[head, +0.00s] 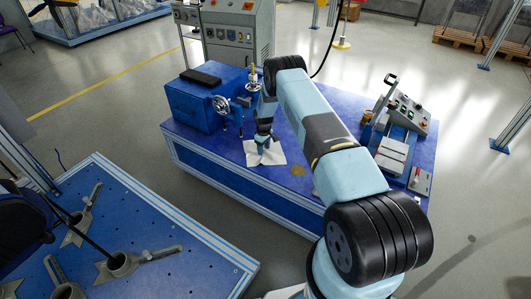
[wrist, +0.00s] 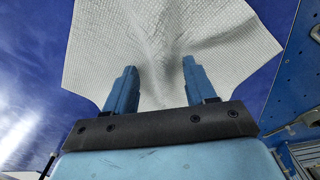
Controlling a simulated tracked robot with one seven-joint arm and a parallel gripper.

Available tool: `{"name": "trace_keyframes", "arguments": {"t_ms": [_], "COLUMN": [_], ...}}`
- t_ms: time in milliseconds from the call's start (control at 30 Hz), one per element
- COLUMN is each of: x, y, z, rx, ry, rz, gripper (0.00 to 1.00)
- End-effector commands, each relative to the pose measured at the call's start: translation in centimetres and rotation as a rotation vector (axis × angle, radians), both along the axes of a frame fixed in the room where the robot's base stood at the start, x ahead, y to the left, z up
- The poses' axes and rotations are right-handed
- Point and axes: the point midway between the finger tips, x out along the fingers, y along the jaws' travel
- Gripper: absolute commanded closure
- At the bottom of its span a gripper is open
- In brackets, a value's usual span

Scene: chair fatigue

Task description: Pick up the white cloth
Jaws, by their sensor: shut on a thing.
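The white cloth (head: 278,155) lies on the blue table, near its middle front part. In the wrist view the cloth (wrist: 190,40) fills the upper middle, with a fine textured weave and a raised fold running between the fingers. My gripper (head: 263,149) points down onto the cloth in the head view. In the wrist view both blue fingers of my gripper (wrist: 160,85) are on either side of the raised fold, shut on the cloth. The exact fingertip contact is partly hidden by the fabric.
The blue table (head: 230,165) holds a blue box (head: 195,105) with a handwheel (head: 221,104) at the left. A control panel device (head: 408,115) stands at the right. Another blue platform (head: 180,235) with metal brackets is at the lower left. A grey cabinet (head: 235,35) stands behind.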

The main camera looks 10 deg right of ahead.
Motion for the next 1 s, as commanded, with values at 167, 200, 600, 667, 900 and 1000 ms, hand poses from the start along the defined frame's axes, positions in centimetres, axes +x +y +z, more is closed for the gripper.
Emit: {"name": "trace_keyframes", "arguments": {"t_ms": [167,200,600,667,900,1000], "x": [-0.42,-0.42,-0.48,-0.49,-0.5,-0.44], "y": [-0.1,-0.09,-0.07,-0.06,-0.05,-0.04], "z": [-0.49,-0.5,-0.56,-0.56,-0.57,0.09], "rx": [-0.002,-0.002,-0.001,-0.001,-0.001,-0.001], "ry": [0.008,0.008,0.009,0.009,0.009,0.009], "rz": [0.0,0.0,0.0,0.0,0.0,0.0], "gripper": [0.58,0.6,0.79,0.82,0.95,1.0]}}
